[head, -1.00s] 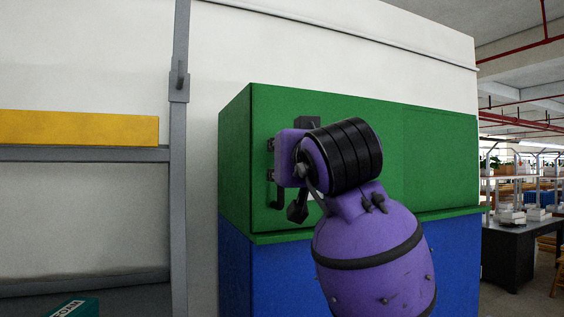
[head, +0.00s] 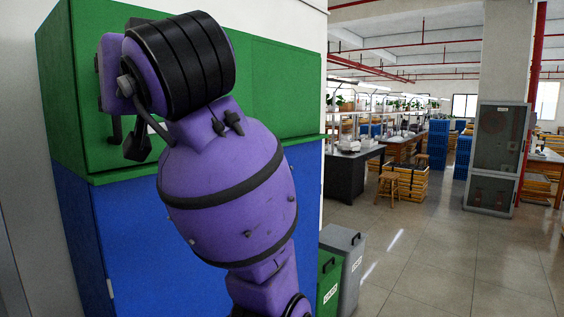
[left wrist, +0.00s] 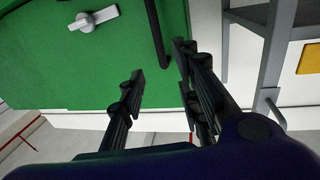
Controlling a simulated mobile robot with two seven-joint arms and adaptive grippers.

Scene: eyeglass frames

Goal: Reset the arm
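A purple arm of mine rises in front of the tall green-over-blue cabinet (head: 275,90) in the head view. My left gripper (head: 137,143) is mostly hidden behind its wrist, with dark finger parts showing near the green upper section. In the left wrist view my left gripper (left wrist: 158,68) has its two black fingers spread apart with nothing held. The green cabinet face (left wrist: 50,65) fills the background there. A black bar handle (left wrist: 155,30) lies beyond the gap between the fingertips; contact cannot be told. A white knob (left wrist: 92,20) is at the upper left. My right gripper is not in view.
A green bin (head: 328,285) and a grey bin (head: 346,262) stand beside the cabinet. To the right is open tiled floor (head: 430,260), with a dark desk (head: 350,178), a wooden stool (head: 387,185) and a grey locker (head: 495,155) further back.

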